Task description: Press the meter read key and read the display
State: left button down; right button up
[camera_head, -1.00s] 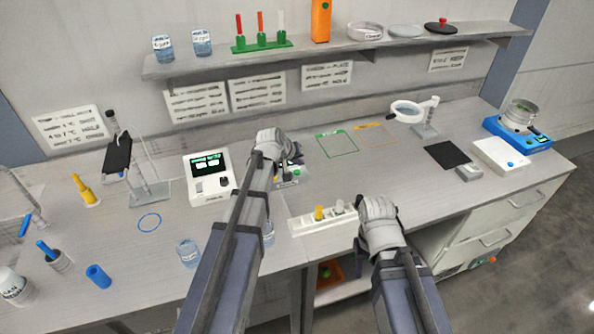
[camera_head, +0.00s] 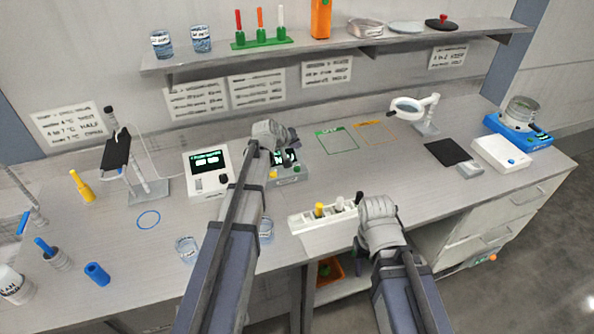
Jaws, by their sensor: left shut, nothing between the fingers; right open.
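A white box meter (camera_head: 209,177) with a lit dark display (camera_head: 208,161) stands at the middle left of the bench. The display shows green and white marks too small to read. A dark knob sits on its front. A second, grey-green device (camera_head: 289,174) with a small dark screen stands to its right, partly hidden by my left arm. My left gripper (camera_head: 291,137) is shut and empty, over the back of this second device; I cannot tell whether it touches. My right gripper (camera_head: 378,207) is open, beside the right end of a white rack (camera_head: 311,222).
Glass beakers (camera_head: 187,249) stand near the front edge. A black-topped stand (camera_head: 116,151) is left of the meter. A magnifier (camera_head: 407,106), black mat (camera_head: 447,153) and blue scale (camera_head: 519,130) are at right. A shelf (camera_head: 330,56) overhangs the back. The centre-right bench is mostly clear.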

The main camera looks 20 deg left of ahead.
aim_at(296, 171)
pick_arm(q)
jog(key=shift+f+b, duration=3.7)
jog(key=shift+f, duration=0.25)
jog(key=shift+f, duration=0.1)
jog(key=shift+f+b, duration=0.3)
jog(key=shift+b, duration=0.1)
jog(key=shift+f+b, duration=0.45)
jog(key=shift+r, duration=0.1)
jog(key=shift+r+p, duration=0.75)
jog(key=shift+p, duration=0.15)
notch_tip(296, 171, up, 5)
jog(key=p, duration=0.5)
jog(key=shift+r, duration=0.1)
